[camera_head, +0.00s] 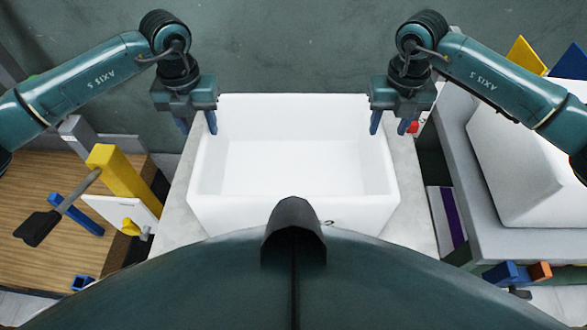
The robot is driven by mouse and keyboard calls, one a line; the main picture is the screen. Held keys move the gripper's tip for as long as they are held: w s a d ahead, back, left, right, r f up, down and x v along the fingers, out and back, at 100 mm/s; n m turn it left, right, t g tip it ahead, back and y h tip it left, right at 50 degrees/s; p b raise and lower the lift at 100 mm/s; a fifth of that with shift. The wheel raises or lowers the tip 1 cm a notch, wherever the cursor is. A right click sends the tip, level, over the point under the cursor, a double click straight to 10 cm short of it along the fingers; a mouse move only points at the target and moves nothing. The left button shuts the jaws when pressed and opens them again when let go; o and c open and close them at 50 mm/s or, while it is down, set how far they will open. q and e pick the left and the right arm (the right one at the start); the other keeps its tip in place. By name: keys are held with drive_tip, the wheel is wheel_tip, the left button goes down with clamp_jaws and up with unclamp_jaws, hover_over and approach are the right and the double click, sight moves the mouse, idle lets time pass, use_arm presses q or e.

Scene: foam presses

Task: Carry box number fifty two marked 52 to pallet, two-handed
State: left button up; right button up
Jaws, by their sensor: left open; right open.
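A white, open-topped, empty box (295,213) stands in front of me on a grey surface. A small dark mark shows low on its near wall, but my own body covers part of it and I cannot read a number. My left gripper (197,125) is open at the upper left edge of the box, with its fingers pointing down. My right gripper (392,124) is open at the upper right edge, also pointing down. I cannot tell whether the fingers touch the box walls. I cannot make out a pallet.
A wooden table (62,200) at left carries a yellow post (125,180), a black-headed tool (38,228) and blue parts. At right, a grey press-like unit holds a large white block (525,165). Blue and orange parts (508,272) lie at lower right.

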sight(204, 140)
use_arm(q)
wheel_tip(204, 140, down, 8)
use_arm(e)
wheel_tip(204, 140, down, 8)
use_arm(q)
drive_tip(key=shift+c, duration=0.4)
use_arm(e)
drive_tip(key=shift+c, duration=0.4)
use_arm(q)
clamp_jaws()
use_arm(e)
clamp_jaws()
